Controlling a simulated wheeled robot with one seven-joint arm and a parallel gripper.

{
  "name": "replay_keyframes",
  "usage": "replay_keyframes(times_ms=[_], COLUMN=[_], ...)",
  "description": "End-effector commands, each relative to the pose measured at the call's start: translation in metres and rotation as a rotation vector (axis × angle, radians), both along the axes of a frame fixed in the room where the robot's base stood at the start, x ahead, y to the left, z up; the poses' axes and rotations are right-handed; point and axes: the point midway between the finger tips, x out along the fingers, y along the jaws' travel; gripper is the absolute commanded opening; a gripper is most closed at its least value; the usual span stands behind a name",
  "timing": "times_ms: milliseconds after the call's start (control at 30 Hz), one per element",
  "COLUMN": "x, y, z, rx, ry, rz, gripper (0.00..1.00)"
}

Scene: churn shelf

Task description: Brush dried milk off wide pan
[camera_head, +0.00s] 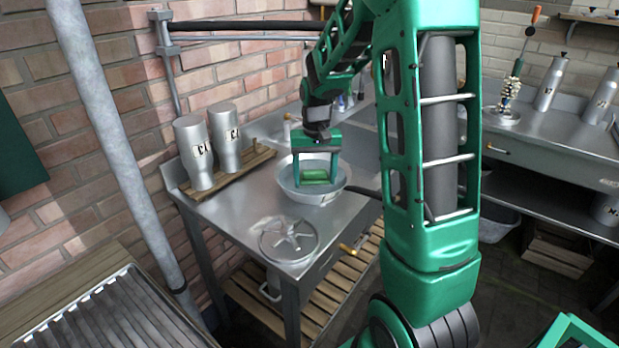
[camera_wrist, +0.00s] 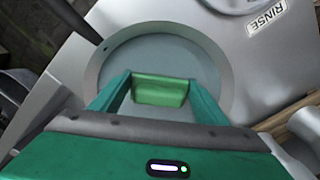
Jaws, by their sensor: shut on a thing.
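The wide pan (camera_head: 338,187) is a shallow round metal basin standing on the metal table in the head view. It also shows in the wrist view (camera_wrist: 218,62), with a plain grey inside. My gripper (camera_head: 317,180) is over the pan and points down into it. It is shut on a green block-like thing, seemingly the brush (camera_head: 315,176), which also shows between the fingers in the wrist view (camera_wrist: 160,92). The brush's underside is hidden, so I cannot tell whether it touches the pan floor. I cannot make out dried milk on the pan.
Two metal cans (camera_head: 196,152) stand on a wooden board left of the pan. A round lid-like metal piece (camera_head: 289,240) lies at the table's front. A "RINSE" label (camera_wrist: 266,15) shows beside the pan. A second metal bench (camera_head: 560,140) is at the right.

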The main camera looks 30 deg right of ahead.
Motion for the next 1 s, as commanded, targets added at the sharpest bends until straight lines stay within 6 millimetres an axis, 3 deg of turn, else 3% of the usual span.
replay_keyframes(times_ms=[233,600,1000], x=[-0.017,-0.022,-0.001], y=[-0.006,0.003,0.011], z=[-0.001,-0.004,-0.006], rx=[0.000,0.000,0.000], ry=[0.001,0.001,0.001], rz=[0.000,0.000,0.001], gripper=[0.50,0.50,0.50])
